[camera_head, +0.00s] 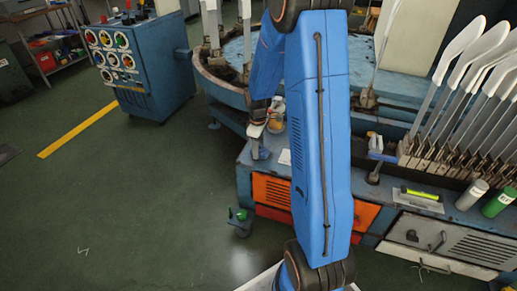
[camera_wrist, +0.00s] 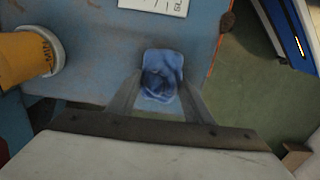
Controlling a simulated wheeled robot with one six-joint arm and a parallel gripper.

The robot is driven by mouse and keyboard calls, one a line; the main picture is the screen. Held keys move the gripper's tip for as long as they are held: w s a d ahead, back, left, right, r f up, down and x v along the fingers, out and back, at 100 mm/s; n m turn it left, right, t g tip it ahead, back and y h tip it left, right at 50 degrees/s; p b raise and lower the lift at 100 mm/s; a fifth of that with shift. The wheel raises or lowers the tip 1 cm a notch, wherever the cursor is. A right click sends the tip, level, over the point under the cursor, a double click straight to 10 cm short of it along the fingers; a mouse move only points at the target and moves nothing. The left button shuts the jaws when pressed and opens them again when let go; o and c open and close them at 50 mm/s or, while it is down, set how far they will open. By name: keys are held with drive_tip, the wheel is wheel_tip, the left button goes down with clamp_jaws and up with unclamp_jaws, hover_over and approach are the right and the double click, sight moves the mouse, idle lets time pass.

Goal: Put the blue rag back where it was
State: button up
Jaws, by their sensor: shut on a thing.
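The blue rag (camera_wrist: 162,72) is a small crumpled cloth between the fingertips of my gripper (camera_wrist: 161,92) in the wrist view. My gripper is shut on it. Behind the rag is the worn blue top of the machine bench (camera_wrist: 90,75); I cannot tell whether the rag touches it. In the head view my gripper (camera_head: 258,150) is at the bench's left end, left of my large blue arm link. The rag cannot be made out there.
A yellow-orange container with a white rim (camera_wrist: 30,57) stands left of the rag. A printed white card (camera_wrist: 155,5) lies beyond it. The bench edge and green floor (camera_wrist: 245,85) are to the right. Sock boards (camera_head: 465,85) stand in a row farther right.

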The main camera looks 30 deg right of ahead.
drive_tip(key=o, duration=1.3)
drive_tip(key=shift+f, duration=0.1)
wheel_tip(320, 180, up, 12)
drive_tip(key=s+a+r+m+t, duration=0.1)
drive_tip(key=s+a+r+m, duration=0.1)
drive_tip(key=s+a+r, duration=0.5)
drive_tip(key=s+a+r+m+t, duration=0.1)
drive_tip(key=s+a+r+m, duration=0.1)
drive_tip(key=s, duration=0.6)
drive_tip(key=s+a+r+m+t, duration=0.1)
drive_tip(key=s+a+r, duration=0.2)
drive_tip(key=s, duration=0.4)
drive_tip(key=s+a+r+m+t, duration=0.1)
drive_tip(key=s+a+r+m, duration=0.1)
drive_tip(key=s, duration=0.6)
drive_tip(key=shift+s+a+r+m+t, duration=0.25)
drive_tip(key=shift+s+a+m+t, duration=0.1)
drive_tip(key=shift+a, duration=0.35)
